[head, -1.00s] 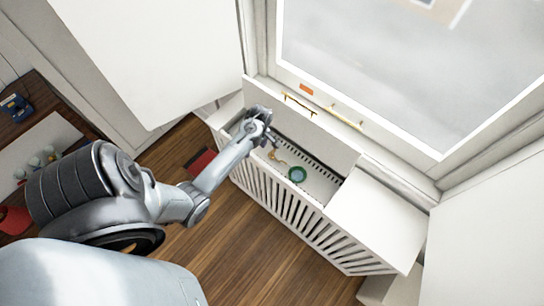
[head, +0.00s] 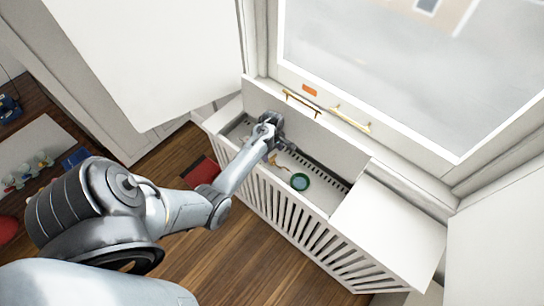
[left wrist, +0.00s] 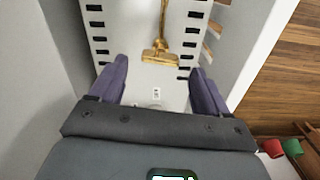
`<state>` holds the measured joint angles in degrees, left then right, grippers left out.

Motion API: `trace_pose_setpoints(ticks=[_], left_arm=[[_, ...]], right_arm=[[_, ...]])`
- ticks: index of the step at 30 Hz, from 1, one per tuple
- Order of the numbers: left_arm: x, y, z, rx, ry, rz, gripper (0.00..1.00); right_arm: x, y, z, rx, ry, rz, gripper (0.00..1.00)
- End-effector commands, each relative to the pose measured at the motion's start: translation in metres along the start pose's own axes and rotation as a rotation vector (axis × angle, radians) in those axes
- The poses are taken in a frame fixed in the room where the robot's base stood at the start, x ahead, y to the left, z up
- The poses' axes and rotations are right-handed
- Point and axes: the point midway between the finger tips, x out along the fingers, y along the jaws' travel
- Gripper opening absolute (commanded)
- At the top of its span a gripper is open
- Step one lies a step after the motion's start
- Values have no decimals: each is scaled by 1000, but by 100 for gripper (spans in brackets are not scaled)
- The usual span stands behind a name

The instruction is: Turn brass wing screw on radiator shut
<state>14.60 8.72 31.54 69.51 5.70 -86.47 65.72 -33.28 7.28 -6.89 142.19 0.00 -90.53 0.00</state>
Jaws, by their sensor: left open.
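The white radiator cover (head: 290,217) stands open-topped under the window. Inside it, a brass fitting (head: 279,162) shows small and partly hidden by my left gripper (head: 277,141). In the left wrist view, a brass stem ends in a wide, flat brass wing-like head (left wrist: 160,55), which looks like the wing screw. My left gripper also shows there (left wrist: 158,75), its two purple-grey fingers apart and empty. The brass head lies ahead of and between the fingertips, with no visible contact. My right gripper is not seen.
A closed white top (head: 390,225) lies to the right. Slotted walls bound the narrow cavity on both sides. Wooden floor (head: 235,255) is clear in front.

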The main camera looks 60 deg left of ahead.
Motion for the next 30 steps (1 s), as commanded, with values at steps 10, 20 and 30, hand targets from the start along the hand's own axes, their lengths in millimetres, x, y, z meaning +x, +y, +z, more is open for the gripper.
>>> trace_pose_setpoints(ticks=[10, 20, 30], left_arm=[[27, 0, -1, -1, 1, 1, 77], [28, 0, 0, -1, 1, 0, 70], [28, 0, 0, 0, 1, 0, 21]], right_arm=[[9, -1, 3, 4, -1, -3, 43], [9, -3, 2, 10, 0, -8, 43], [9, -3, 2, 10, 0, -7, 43]])
